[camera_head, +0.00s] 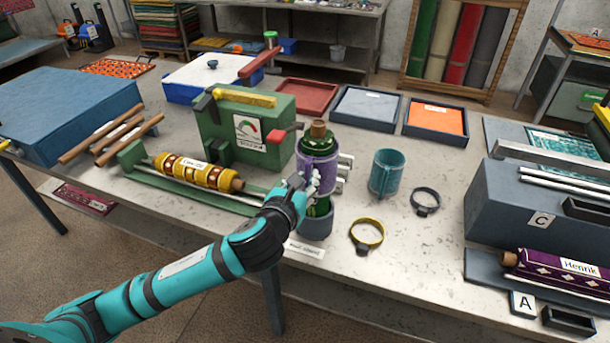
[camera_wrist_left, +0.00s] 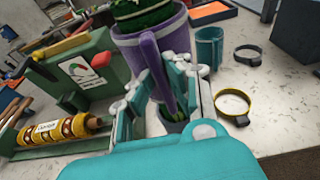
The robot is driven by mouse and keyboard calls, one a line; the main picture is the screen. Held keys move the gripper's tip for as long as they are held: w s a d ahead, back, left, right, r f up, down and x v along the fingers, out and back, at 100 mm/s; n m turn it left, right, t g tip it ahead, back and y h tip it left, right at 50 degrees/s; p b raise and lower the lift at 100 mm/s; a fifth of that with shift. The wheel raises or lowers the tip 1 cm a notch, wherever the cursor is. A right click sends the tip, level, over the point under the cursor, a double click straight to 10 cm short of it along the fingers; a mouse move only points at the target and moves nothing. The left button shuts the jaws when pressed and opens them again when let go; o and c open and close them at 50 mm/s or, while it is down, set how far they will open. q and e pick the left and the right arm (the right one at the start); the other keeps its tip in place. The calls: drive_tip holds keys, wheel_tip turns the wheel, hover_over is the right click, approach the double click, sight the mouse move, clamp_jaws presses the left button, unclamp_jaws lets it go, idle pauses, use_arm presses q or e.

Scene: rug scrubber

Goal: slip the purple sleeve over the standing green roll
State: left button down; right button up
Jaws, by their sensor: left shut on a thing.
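The green roll (camera_head: 318,146) stands upright with its brown core end on top, its foot in a grey round holder (camera_head: 316,228). The purple sleeve (camera_head: 316,172) is around the upper-middle part of the roll; green shows above and below it. My left gripper (camera_head: 308,188) is shut on the near side of the purple sleeve. In the left wrist view the fingers (camera_wrist_left: 168,85) close on a purple strip, apparently the handle of the sleeve (camera_wrist_left: 136,52), and the green roll (camera_wrist_left: 145,14) sticks out of its top. My right gripper is not in view.
A green machine with a gauge (camera_head: 243,132) and a yellow roll in a cradle (camera_head: 197,172) stand left of the roll. A teal sleeve (camera_head: 385,173), a dark ring (camera_head: 425,200) and a yellow ring (camera_head: 367,234) are on the right.

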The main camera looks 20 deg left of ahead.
use_arm(q)
wheel_tip(320, 180, down, 7)
drive_tip(key=b, duration=0.2)
idle(0.5)
drive_tip(key=shift+f, duration=0.1)
drive_tip(key=c, duration=1.2)
unclamp_jaws()
